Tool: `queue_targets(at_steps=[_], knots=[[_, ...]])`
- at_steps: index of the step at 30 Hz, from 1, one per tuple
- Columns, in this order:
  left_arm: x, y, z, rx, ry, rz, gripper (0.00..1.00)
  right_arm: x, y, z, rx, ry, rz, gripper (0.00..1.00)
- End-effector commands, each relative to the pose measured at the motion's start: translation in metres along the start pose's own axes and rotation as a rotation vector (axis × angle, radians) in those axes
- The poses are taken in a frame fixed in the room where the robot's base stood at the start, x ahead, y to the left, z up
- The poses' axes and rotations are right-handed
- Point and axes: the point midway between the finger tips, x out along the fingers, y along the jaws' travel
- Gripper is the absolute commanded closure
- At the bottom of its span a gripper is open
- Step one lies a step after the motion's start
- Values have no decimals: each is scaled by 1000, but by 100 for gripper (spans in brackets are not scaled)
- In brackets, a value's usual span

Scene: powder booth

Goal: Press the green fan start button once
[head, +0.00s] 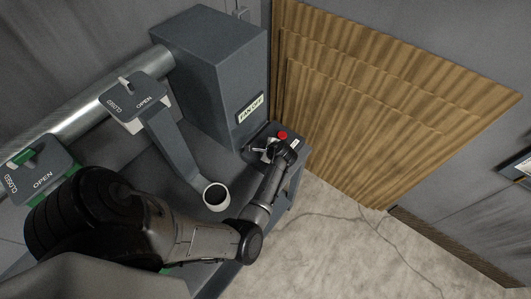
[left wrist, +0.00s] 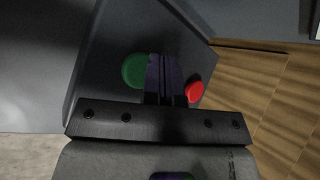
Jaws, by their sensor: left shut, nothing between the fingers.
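The green button (left wrist: 134,70) is a round disc on a dark panel, seen in the left wrist view just left of my fingers. A red button (left wrist: 195,91) sits to the right of them, and it also shows in the head view (head: 283,135). My left gripper (head: 268,152) is shut and empty over the button panel. In the left wrist view its closed fingers (left wrist: 166,72) lie between the two buttons and overlap the green one's right edge. I cannot tell whether they touch anything. The green button is hidden in the head view. My right gripper is not in view.
A grey box (head: 212,65) with a "FAN OFF" sign (head: 251,108) stands behind the panel. A pipe (head: 88,112) with OPEN/CLOSED plates (head: 134,103) runs at the left. Pleated tan filters (head: 390,85) line the wall.

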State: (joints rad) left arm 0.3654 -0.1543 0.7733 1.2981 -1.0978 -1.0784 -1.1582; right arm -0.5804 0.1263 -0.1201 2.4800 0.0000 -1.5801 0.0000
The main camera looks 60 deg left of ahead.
Motion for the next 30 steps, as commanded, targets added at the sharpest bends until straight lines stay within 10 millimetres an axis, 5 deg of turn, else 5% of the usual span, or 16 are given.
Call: queue_targets(at_steps=[30], knots=[[8,6,-6,0,0,0,100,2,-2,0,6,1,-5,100]])
